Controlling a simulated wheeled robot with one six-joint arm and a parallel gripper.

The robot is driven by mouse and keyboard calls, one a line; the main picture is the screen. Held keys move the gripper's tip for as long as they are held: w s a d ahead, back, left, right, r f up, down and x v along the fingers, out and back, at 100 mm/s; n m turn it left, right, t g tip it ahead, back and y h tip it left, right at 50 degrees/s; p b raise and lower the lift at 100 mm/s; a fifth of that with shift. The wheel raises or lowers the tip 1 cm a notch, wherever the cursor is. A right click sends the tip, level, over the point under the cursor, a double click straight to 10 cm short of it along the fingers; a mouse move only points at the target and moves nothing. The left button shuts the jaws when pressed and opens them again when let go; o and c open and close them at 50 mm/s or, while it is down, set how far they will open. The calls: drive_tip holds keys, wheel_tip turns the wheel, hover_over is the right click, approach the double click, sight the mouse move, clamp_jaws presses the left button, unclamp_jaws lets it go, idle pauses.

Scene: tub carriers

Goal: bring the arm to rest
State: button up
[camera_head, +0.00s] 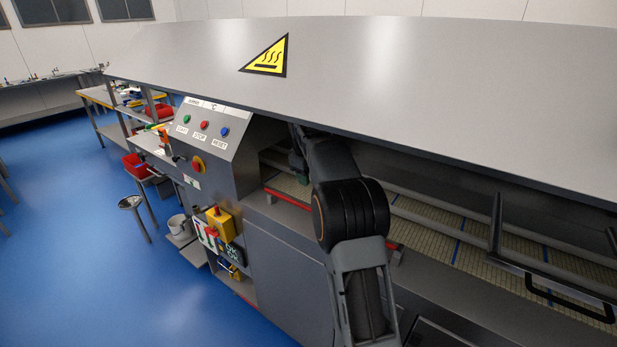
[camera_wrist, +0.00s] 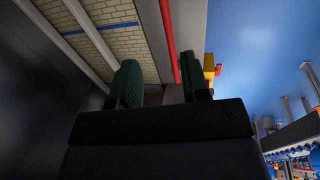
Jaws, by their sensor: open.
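My arm reaches under the raised grey hood (camera_head: 430,75) of a large machine in the head view. My gripper (camera_head: 299,180) is mostly hidden there behind my own arm, at the left end of the opening. In the wrist view my gripper (camera_wrist: 158,82) shows its two dark green finger pads standing well apart. It is open, and nothing shows between the pads except the machine behind. The slatted conveyor belt (camera_wrist: 112,45) lies beyond the left pad. A red bar (camera_wrist: 169,38) runs beyond the gap between the pads.
The conveyor belt (camera_head: 450,245) runs right under the hood, with a dark handle (camera_head: 560,295) at the right. A control panel (camera_head: 207,130) stands left of my arm. Farther left are a red bin (camera_head: 136,166), workbenches and open blue floor (camera_head: 70,240).

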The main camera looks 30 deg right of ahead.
idle(0.3)
drive_tip(key=s+a+f+m, duration=0.2)
drive_tip(key=s+f+m, duration=0.2)
drive_tip(key=f, duration=0.1)
drive_tip(key=s+a+t, duration=0.1)
drive_tip(key=s+a, duration=0.3)
drive_tip(key=s, duration=0.4)
drive_tip(key=s+a+m+t+y, duration=0.1)
drive_tip(key=s+a, duration=0.4)
drive_tip(key=s, duration=0.4)
drive_tip(key=s+a, duration=0.4)
drive_tip(key=s, duration=0.5)
drive_tip(key=shift+a+r+t+y, duration=0.2)
drive_tip(key=shift+r+t+y, duration=0.2)
drive_tip(key=shift+r, duration=0.05)
